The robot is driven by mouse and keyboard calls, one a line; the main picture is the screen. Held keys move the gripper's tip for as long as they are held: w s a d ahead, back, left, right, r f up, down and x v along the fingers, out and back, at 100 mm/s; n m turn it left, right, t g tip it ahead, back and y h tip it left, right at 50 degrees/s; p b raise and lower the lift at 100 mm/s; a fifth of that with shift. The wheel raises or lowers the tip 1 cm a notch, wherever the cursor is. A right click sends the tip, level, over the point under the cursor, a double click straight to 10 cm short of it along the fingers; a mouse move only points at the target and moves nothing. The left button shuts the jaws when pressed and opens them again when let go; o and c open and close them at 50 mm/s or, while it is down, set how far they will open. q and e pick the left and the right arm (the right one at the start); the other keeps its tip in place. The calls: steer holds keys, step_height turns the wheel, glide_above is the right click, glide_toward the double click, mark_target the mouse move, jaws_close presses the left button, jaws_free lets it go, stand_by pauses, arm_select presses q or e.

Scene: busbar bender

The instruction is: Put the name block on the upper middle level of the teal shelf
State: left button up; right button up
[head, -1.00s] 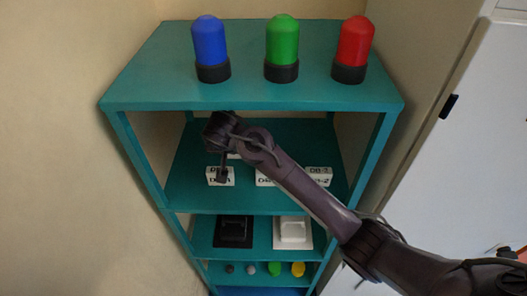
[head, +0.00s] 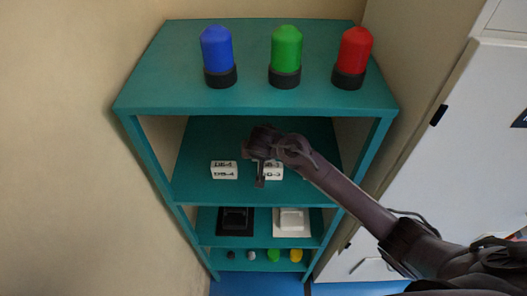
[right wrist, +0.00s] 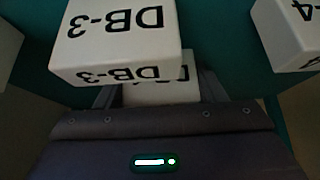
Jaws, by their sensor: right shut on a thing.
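My right gripper (head: 260,182) points down inside the upper middle level of the teal shelf (head: 200,190), over the row of white blocks. In the right wrist view its fingers are shut on the white name block (right wrist: 158,93), whose label is mostly hidden. A white block marked DB-3 (right wrist: 115,65) stands in front of it and covers part of it and the fingers; I cannot tell whether they touch. In the head view this DB-3 block (head: 274,173) is partly behind the gripper. My left gripper is not in view.
A DB-4 block (head: 224,170) stands to the left on the same level. Blue (head: 217,50), green (head: 286,50) and red (head: 354,52) lamps stand on top. Black (head: 235,221) and white (head: 291,222) switches sit one level below. The shelf's top board overhangs my gripper.

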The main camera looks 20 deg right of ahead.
steer(key=shift+f, duration=0.1)
steer(key=shift+f, duration=0.1)
steer(key=o, duration=1)
steer(key=shift+r, duration=0.2)
steer(key=b+v, duration=0.1)
steer(key=v, duration=0.6)
steer(key=shift+a, duration=0.1)
steer(key=shift+s+r, duration=0.15)
steer(key=shift+r, duration=0.1)
